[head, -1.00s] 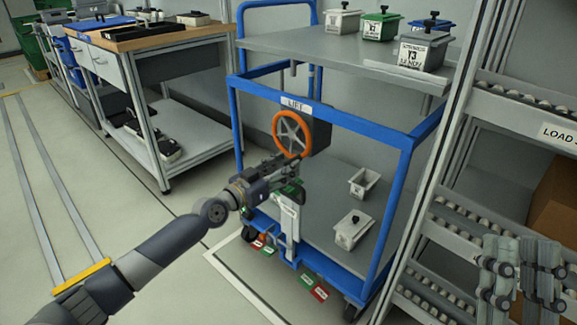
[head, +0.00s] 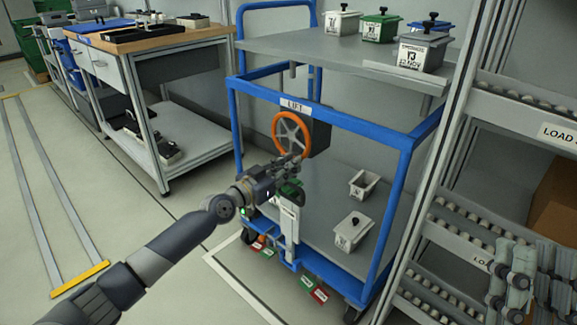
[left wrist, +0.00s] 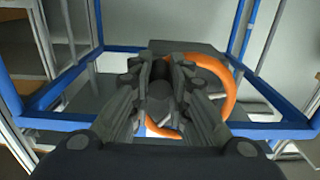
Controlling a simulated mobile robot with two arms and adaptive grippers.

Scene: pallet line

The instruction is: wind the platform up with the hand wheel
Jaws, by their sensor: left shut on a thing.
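The fingers hide most of that handle. The grey upper platform (head: 290,43) is level and carries several lidded tins. My right gripper (head: 535,265) is at the lower right; its fingers look apart and empty.
A lower grey deck (head: 320,215) holds two small grey tins. Below are red and green tags (head: 319,295). A roller rack (head: 450,215) stands close on the right. A workbench (head: 150,45) is at the left, with open floor in front.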

